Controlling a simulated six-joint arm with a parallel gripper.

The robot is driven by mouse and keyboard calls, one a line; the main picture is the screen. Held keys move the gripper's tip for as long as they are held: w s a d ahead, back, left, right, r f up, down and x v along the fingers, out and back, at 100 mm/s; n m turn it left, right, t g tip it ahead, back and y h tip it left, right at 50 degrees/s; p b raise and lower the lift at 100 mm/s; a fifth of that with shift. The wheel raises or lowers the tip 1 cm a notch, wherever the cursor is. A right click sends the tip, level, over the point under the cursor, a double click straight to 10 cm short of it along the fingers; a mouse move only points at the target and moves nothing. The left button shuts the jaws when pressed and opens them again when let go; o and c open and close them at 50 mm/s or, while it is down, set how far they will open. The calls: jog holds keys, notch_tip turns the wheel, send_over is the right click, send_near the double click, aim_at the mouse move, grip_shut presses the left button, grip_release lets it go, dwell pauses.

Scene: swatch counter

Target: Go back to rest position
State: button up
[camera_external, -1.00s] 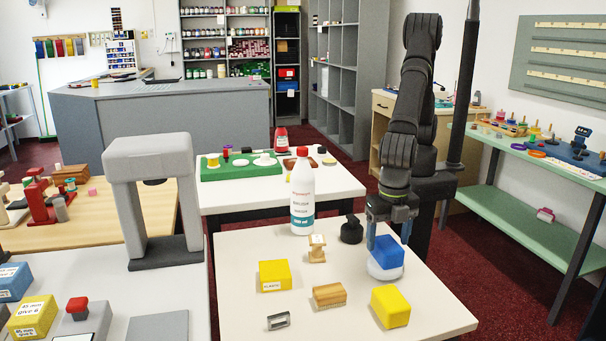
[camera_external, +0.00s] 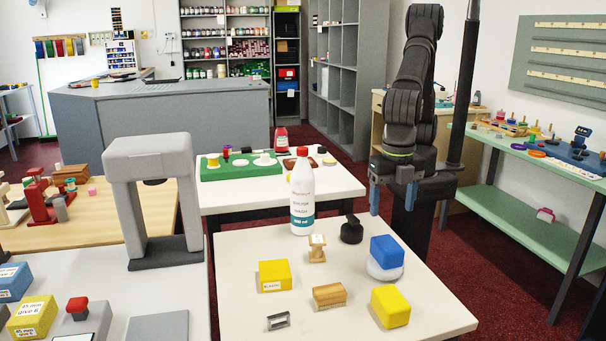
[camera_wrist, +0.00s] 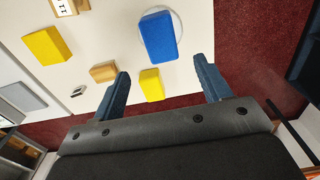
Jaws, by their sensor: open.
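My gripper (camera_external: 391,198) is open and empty, raised above the back right edge of the white table (camera_external: 240,310). Its two blue fingers stand apart in the wrist view (camera_wrist: 163,85), with nothing between them held. A blue block (camera_external: 387,251) rests on a round white dish (camera_external: 384,271) on the table, below and in front of my gripper. In the wrist view the blue block (camera_wrist: 158,37) lies beyond the fingertips, apart from them.
A dark pole (camera_external: 464,90) rises beside my arm.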

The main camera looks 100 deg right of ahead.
aim_at(388, 243)
notch_tip(388, 243, down, 12)
notch_tip(388, 243, up, 2)
jog(key=shift+r, duration=0.95)
